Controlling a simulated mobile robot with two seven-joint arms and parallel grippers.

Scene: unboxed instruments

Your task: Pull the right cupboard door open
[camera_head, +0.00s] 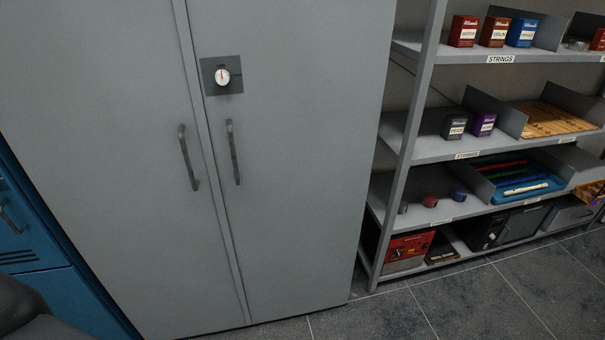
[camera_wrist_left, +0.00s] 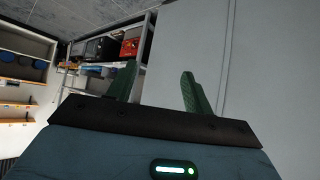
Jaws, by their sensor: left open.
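The grey cupboard stands at the left and centre of the head view, both doors shut. Its right door (camera_head: 305,160) carries a dark vertical bar handle (camera_head: 233,152) near the seam, and a dial on a dark plate (camera_head: 222,76) sits above it. The left door (camera_head: 100,140) has a matching handle (camera_head: 188,158). In the left wrist view my left gripper (camera_wrist_left: 159,68) is open, with nothing between its green fingers. A pale grey cupboard surface (camera_wrist_left: 185,45) with a vertical seam lies beyond them; no handle shows there. My right gripper is in neither view.
An open shelf rack (camera_head: 430,155) with boxes and trays stands close to the cupboard's right side. A blue cabinet (camera_head: 30,235) stands at the left. The tiled floor (camera_head: 440,305) in front of the rack is clear.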

